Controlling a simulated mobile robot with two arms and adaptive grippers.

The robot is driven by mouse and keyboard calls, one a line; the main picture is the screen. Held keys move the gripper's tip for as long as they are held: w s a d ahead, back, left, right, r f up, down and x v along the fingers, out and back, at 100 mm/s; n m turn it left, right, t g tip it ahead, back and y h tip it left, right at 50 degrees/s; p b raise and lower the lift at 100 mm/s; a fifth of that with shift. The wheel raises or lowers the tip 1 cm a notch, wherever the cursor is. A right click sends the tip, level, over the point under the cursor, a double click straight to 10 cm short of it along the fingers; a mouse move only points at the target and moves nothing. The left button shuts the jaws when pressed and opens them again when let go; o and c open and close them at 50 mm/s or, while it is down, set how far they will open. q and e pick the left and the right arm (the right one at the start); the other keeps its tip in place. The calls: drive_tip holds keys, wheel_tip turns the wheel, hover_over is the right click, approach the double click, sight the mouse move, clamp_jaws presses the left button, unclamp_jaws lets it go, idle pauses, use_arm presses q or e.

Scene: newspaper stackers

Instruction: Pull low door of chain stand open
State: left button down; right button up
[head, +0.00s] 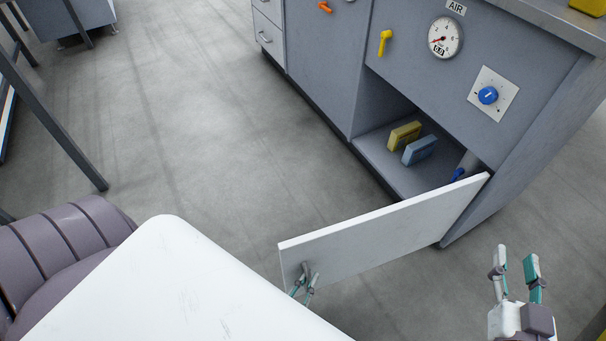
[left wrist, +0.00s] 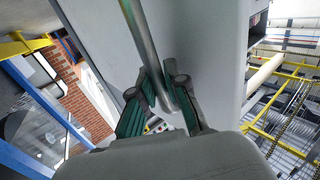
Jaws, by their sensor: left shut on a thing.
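The low door (head: 385,223) of the chain stand (head: 540,150) is a white panel. It stands swung wide open, hinged at its right end, with the opening showing behind it. My left gripper (head: 306,279) is at the door's free left end. In the left wrist view my left gripper (left wrist: 166,88) is shut on the metal bar handle (left wrist: 142,35), its fingers on either side of the bar. The door face (left wrist: 205,40) fills the middle of that view. My right gripper (head: 516,258) is open and empty, to the right of the door.
Inside the opening lie a yellow block (head: 404,135) and a blue block (head: 420,150), with a blue-handled valve (head: 457,174) near the hinge. Above are a yellow lever (head: 385,42), an air gauge (head: 445,37) and a blue knob (head: 488,95). The floor (head: 215,150) left of the door is clear.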

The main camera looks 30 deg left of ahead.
idle(0.3)
use_arm(q)
drive_tip(key=c, duration=1.2)
unclamp_jaws()
drive_tip(key=shift+r, duration=0.15)
